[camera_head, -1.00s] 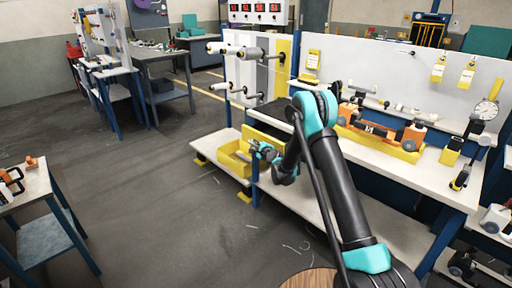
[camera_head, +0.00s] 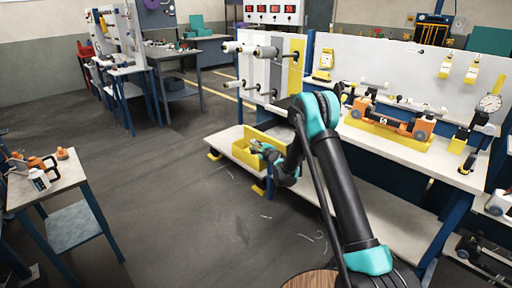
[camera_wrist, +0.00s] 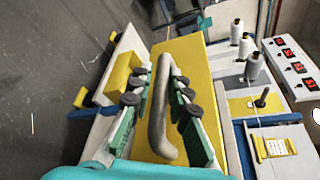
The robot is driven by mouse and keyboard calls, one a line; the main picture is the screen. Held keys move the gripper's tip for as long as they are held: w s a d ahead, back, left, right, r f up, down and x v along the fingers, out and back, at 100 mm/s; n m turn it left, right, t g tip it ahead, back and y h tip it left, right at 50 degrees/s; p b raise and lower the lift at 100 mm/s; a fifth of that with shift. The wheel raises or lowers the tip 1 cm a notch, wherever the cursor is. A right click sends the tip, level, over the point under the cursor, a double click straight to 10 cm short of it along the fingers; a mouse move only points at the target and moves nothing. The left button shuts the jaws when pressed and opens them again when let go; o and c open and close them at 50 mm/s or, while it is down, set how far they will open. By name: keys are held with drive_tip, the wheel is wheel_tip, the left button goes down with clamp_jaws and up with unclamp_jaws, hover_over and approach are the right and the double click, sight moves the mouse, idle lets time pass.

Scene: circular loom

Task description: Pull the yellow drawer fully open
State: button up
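The yellow drawer shows a flat yellow front (camera_wrist: 190,62) in the wrist view, with a long grey bar handle (camera_wrist: 156,115) on it. In the head view its front (camera_head: 264,139) is partly hidden by my arm, under the workbench top. My gripper (camera_wrist: 157,100) has its two green fingers with dark pads on either side of the handle. Gaps show between the pads and the bar, so the gripper looks open around it. In the head view my gripper (camera_head: 258,148) is small in front of the drawer. Whether the drawer is ajar cannot be told.
Spools on pegs (camera_head: 266,52) stick out above. The workbench (camera_head: 440,170) runs to the right. A small table (camera_head: 62,185) stands at left.

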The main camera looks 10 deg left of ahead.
drive_tip(key=o, duration=0.4)
drive_tip(key=shift+s+a, duration=0.1)
drive_tip(key=shift+s, duration=0.05)
drive_tip(key=shift+c, duration=0.2)
drive_tip(key=v, duration=1.2)
drive_tip(key=s+d+r+n+g+h, duration=0.1)
drive_tip(key=s+d+r+n+g, duration=0.1)
drive_tip(key=s+d+r+n, duration=0.35)
drive_tip(key=s+d+r+n+g+h, duration=0.2)
drive_tip(key=s+d+r+n, duration=0.15)
drive_tip(key=s+d, duration=0.45)
drive_tip(key=s+d+f+n+g+h, duration=0.1)
drive_tip(key=s+d, duration=0.4)
drive_tip(key=s, duration=0.5)
drive_tip(key=s+d+f+n+g+h, duration=0.2)
drive_tip(key=s+d+n, duration=0.3)
drive_tip(key=s, duration=0.5)
drive_tip(key=s+d+f+n+g+h, duration=0.1)
drive_tip(key=s+d+f+n+h, duration=0.1)
drive_tip(key=s+d, duration=0.4)
drive_tip(key=s, duration=0.5)
drive_tip(key=shift+d+n+g+h, duration=0.25)
drive_tip(key=shift+n+g+h, duration=0.05)
drive_tip(key=shift+n, duration=0.1)
